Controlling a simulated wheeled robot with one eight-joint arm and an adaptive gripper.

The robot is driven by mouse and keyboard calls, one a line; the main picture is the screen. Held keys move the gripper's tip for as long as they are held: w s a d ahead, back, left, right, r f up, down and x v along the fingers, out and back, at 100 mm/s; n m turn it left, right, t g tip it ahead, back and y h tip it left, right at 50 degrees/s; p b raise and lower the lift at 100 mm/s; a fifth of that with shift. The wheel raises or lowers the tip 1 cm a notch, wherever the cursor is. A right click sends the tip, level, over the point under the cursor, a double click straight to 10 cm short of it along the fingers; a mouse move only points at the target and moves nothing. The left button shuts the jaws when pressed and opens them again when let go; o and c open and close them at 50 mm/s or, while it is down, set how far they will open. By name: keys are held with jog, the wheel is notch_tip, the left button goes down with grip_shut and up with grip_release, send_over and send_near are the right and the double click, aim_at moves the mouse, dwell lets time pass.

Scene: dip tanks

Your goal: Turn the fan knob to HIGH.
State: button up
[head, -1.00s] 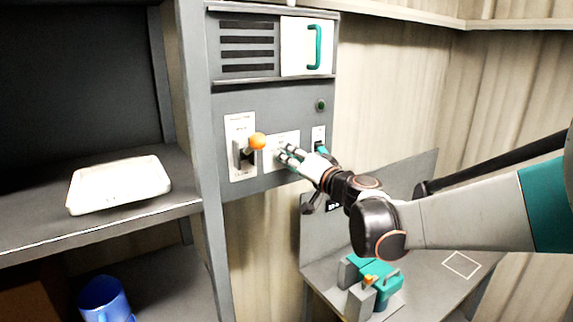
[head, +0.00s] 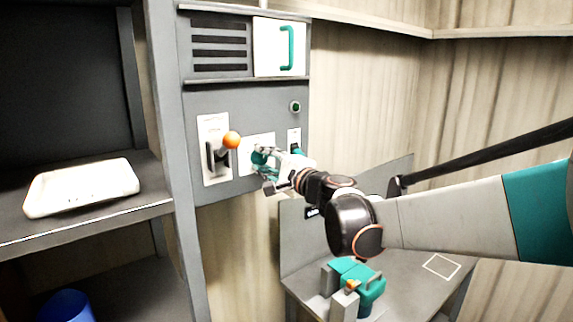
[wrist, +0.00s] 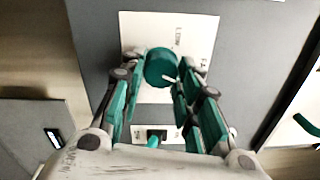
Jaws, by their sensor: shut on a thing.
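The fan knob (wrist: 161,67) is a round teal knob with a white pointer line, on a white label plate (wrist: 190,28). LOW is partly readable on the plate; the other lettering is too small or hidden. In the wrist view the knob sits between the fingertips of my gripper (wrist: 158,76), which is shut on it. In the head view the knob (head: 259,156) shows as a small teal spot among the fingers of my gripper (head: 262,168), on the grey panel (head: 230,100).
Left of the knob is a lever with an orange ball (head: 231,140). Right of it is a teal switch (head: 296,148), below a green button (head: 295,107). A white tray (head: 85,187) lies on the left shelf. A teal device (head: 360,280) stands on the lower bench.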

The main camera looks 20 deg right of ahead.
jog(key=m, duration=0.3)
jog(key=m+b, duration=0.1)
jog(key=m, duration=0.2)
jog(key=shift+s+f+m, duration=0.15)
jog(key=shift+s+m, duration=0.05)
jog(key=shift+m, duration=0.2)
jog(key=shift+a, duration=0.1)
dwell(0.3)
jog(key=o, duration=1.1)
jog(key=shift+c, duration=0.2)
